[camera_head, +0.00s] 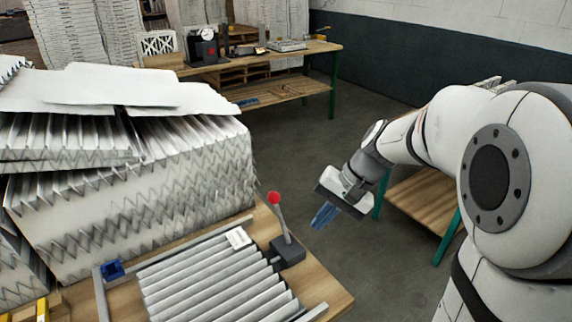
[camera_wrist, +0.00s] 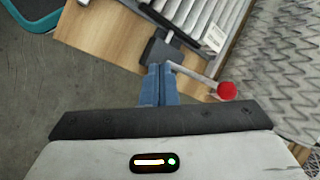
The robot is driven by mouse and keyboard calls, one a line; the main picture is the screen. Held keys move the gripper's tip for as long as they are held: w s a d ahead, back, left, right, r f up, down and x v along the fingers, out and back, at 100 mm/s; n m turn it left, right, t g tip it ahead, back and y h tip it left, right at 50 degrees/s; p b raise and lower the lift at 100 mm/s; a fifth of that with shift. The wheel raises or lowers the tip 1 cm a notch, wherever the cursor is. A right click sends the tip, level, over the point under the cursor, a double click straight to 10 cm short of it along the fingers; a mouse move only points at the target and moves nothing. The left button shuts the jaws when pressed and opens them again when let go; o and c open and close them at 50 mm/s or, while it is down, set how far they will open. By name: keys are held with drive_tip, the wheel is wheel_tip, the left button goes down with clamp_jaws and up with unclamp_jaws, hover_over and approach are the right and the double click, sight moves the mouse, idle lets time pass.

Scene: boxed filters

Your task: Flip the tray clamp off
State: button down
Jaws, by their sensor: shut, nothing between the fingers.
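The tray clamp is a lever with a red knob (camera_head: 274,197) on a thin grey rod, rising from a dark block (camera_head: 288,251) at the right side of a slatted grey tray (camera_head: 215,285). The lever stands nearly upright, leaning a little to the left. My gripper (camera_head: 323,215), with blue fingers, is to the right of the lever and apart from it in the head view. In the wrist view the closed fingers (camera_wrist: 160,72) point toward the dark block (camera_wrist: 165,48), with the red knob (camera_wrist: 227,91) to their right. Nothing is held.
A large stack of pleated white filters (camera_head: 130,190) stands behind and left of the tray. A bench (camera_head: 265,60) with a gauge stands at the back. Floor is open right of the table.

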sight(281, 218)
drive_tip(key=w+f+m+t+y+p, duration=0.1)
drive_tip(key=w+m+y, duration=0.2)
drive_tip(key=w, duration=1.2)
drive_tip(key=y, duration=0.3)
drive_tip(key=shift+w+d+f+y+p, duration=0.25)
drive_tip(key=shift+w+f+y+p, duration=0.05)
drive_tip(key=shift+w+p, duration=0.1)
drive_tip(key=shift+a, duration=0.1)
drive_tip(key=s+a+f+p, duration=0.2)
drive_tip(key=a+p, duration=0.2)
drive_tip(key=a, duration=0.4)
drive_tip(key=shift+s+a, duration=0.35)
drive_tip(key=shift+s, duration=0.05)
